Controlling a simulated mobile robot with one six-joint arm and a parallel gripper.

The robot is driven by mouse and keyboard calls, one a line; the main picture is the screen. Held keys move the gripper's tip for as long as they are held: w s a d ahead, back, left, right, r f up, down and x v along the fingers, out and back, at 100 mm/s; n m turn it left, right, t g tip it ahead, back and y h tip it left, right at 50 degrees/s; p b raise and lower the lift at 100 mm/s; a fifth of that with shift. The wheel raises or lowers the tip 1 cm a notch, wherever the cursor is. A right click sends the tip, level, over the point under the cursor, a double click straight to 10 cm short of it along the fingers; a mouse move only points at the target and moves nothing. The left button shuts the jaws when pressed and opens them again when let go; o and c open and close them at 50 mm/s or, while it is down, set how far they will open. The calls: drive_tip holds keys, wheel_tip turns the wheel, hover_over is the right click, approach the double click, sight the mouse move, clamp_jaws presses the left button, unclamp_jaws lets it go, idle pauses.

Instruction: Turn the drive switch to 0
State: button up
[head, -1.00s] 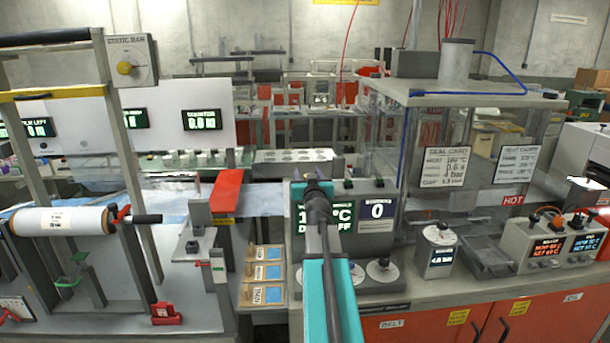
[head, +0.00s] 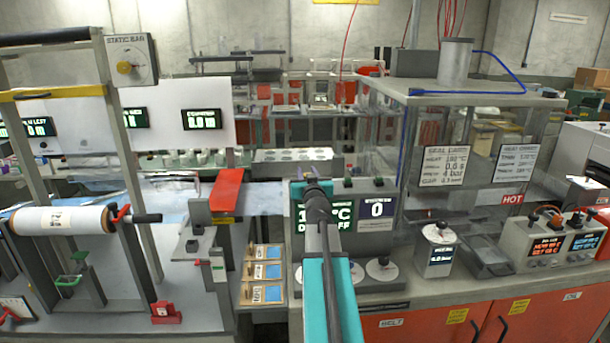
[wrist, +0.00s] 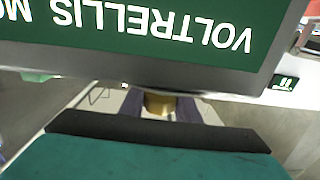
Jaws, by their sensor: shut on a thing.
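My gripper (wrist: 158,108) is shut on a small brass-coloured knob (wrist: 158,103), seen between its two dark fingers in the wrist view. I take the knob for the drive switch, but its marks and pointer are hidden. In the head view my gripper (head: 314,188) is at the upper left of the grey console, in front of its green display (head: 342,216). My arm covers the middle of that display. Its lower line shows only a "D" at the start and "FF" at the end. A second display (head: 377,208) beside it reads 0.
White round dials (head: 383,268) sit on the console's lower front. A clear-walled cabinet (head: 470,140) stands to the right. A red lever plate (head: 227,190) and a film roll (head: 60,220) are to the left. Several tagged cards (head: 262,273) lie beside my arm.

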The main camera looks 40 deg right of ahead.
drive_tip(key=shift+w+f+n+t+y+b, duration=0.15)
drive_tip(key=shift+n+t+y+b, duration=0.3)
drive_tip(key=shift+b, duration=3.5)
drive_tip(key=n+y+b, duration=0.1)
drive_tip(key=b, duration=0.5)
drive_tip(key=n+t+y+b, duration=0.1)
drive_tip(key=y+b, duration=0.1)
drive_tip(key=b, duration=0.4)
drive_tip(key=shift+w+a+t+b, duration=0.2)
drive_tip(key=shift+a+t+b, duration=0.05)
drive_tip(key=shift+a+b, duration=0.1)
drive_tip(key=n+y+b, duration=0.1)
drive_tip(key=y+b, duration=0.1)
drive_tip(key=b, duration=0.2)
drive_tip(key=n+t+y+b, duration=0.1)
drive_tip(key=n+y+b, duration=0.1)
drive_tip(key=b, duration=0.2)
drive_tip(key=shift+w+a, duration=0.15)
drive_tip(key=shift+a, duration=0.25)
drive_tip(key=shift+a+r+n+y+b, duration=0.1)
drive_tip(key=shift+a+n+y+b, duration=0.1)
drive_tip(key=shift+n+y+b, duration=0.4)
drive_tip(key=shift+a+r+n+y+b, duration=0.1)
drive_tip(key=shift+a+n+y+b, duration=0.05)
drive_tip(key=shift+y+b, duration=0.7)
drive_tip(key=o, duration=1)
drive_tip(key=shift+f, duration=0.1)
drive_tip(key=shift+o, duration=0.2)
